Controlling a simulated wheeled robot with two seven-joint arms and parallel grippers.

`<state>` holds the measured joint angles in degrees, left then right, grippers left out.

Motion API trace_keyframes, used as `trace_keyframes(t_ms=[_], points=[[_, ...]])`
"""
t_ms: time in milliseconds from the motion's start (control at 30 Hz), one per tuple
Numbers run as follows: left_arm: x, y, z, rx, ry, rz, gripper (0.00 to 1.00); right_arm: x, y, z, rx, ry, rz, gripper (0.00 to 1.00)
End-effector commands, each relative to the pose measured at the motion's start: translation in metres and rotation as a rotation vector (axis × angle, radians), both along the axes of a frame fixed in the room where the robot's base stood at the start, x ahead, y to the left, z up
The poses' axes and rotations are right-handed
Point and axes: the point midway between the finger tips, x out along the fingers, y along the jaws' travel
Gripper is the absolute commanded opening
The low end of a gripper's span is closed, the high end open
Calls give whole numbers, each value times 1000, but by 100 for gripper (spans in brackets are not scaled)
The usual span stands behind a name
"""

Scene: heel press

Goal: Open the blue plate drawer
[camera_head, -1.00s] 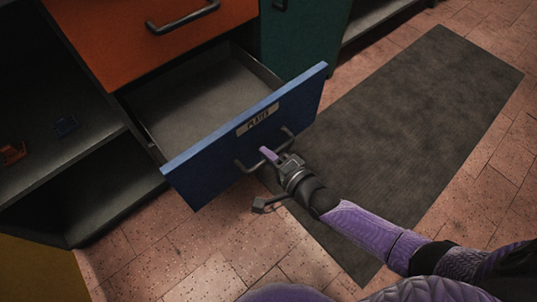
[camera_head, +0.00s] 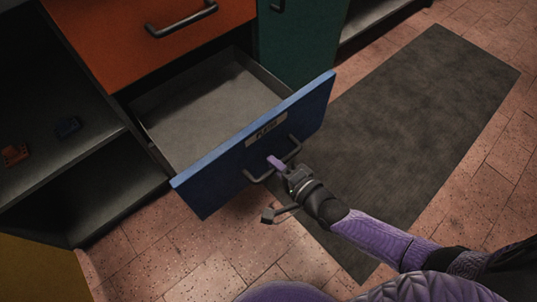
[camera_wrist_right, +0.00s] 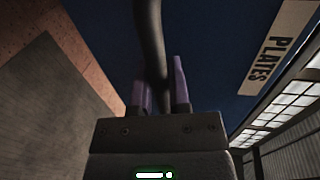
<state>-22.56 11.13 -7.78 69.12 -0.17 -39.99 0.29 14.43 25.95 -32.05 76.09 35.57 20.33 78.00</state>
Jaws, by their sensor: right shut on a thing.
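The blue plate drawer (camera_head: 215,182) is pulled well out of the cabinet, and its bare grey inside (camera_head: 205,105) shows. A label (camera_head: 266,130) is on its front; it reads PLATES in the right wrist view (camera_wrist_right: 277,60). My right gripper (camera_head: 275,164) is at the dark bar handle (camera_head: 292,153) on the drawer front. In the right wrist view its two purple fingers (camera_wrist_right: 162,88) stand on either side of the handle bar (camera_wrist_right: 149,40), shut on it. My left gripper is not in view.
An orange drawer (camera_head: 125,45) with a dark handle is shut above. Open dark shelves (camera_head: 90,205) are at the left, with small orange and blue items on one. A green front (camera_head: 300,40) is behind. A dark mat (camera_head: 420,110) lies on the tiled floor at right.

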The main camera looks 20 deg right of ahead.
Motion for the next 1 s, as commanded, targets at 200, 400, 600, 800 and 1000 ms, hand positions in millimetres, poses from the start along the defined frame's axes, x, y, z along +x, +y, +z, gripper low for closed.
trace_keyframes(t_ms=[200, 400, 600, 800, 1000], points=[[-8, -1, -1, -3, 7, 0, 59, -9, -3, -1, -1, 3, 1, 0], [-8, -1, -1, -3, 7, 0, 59, -9, -3, -1, 0, 2, 1, 30], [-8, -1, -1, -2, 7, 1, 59, -9, -3, 0, 0, 1, 1, 55], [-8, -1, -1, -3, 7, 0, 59, -9, -3, 0, 1, 0, 1, 55], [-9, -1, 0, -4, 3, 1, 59, -11, -4, 2, 0, 0, 0, 55]])
